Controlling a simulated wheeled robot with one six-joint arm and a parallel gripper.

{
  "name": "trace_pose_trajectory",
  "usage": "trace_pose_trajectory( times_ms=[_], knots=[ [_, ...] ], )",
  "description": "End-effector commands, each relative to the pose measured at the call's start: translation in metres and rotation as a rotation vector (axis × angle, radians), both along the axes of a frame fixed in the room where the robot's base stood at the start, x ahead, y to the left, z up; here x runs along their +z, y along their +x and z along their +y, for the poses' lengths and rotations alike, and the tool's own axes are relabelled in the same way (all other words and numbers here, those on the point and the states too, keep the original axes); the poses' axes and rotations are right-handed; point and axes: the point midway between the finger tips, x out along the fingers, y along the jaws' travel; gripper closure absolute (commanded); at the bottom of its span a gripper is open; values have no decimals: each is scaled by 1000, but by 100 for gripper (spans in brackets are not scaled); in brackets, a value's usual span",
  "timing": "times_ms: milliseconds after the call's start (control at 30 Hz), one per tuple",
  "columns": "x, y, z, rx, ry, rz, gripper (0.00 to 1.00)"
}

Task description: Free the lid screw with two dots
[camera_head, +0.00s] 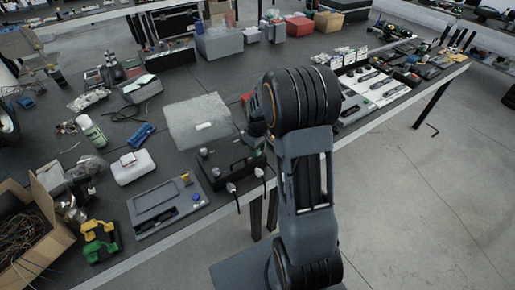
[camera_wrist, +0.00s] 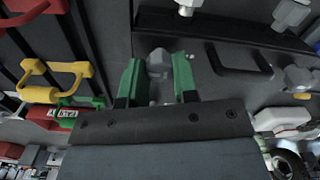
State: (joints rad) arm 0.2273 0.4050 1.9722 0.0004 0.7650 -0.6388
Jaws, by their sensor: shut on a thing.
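In the wrist view my gripper (camera_wrist: 158,90) has its two green fingers on either side of a grey lid screw (camera_wrist: 158,62), shut on it. I cannot make out dots on its head. Other grey screw heads show at the top (camera_wrist: 187,6), the top right (camera_wrist: 291,13) and the right (camera_wrist: 299,77) of the dark lid (camera_wrist: 205,55).
A dark handle (camera_wrist: 240,60) rises from the lid to the right of my fingers. Red and yellow handles (camera_wrist: 55,78) lie to the left. A grey translucent box (camera_head: 197,120) stands behind the chassis. A grey panel (camera_head: 165,205) lies left of it.

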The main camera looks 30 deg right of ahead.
Motion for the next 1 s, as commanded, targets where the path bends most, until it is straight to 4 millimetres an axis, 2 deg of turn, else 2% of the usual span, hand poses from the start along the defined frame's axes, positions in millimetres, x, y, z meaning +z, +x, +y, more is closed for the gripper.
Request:
trace_pose_trajectory(
  times_ms=[300,333,567,833,1000],
  knots=[
    [0,0,0,2,-1,1,96],
    [0,0,0,2,-1,1,70],
    [0,0,0,1,-1,0,48],
    [1,0,0,0,-1,-1,47],
    [18,1,0,0,-1,-5,47]
  ],
)
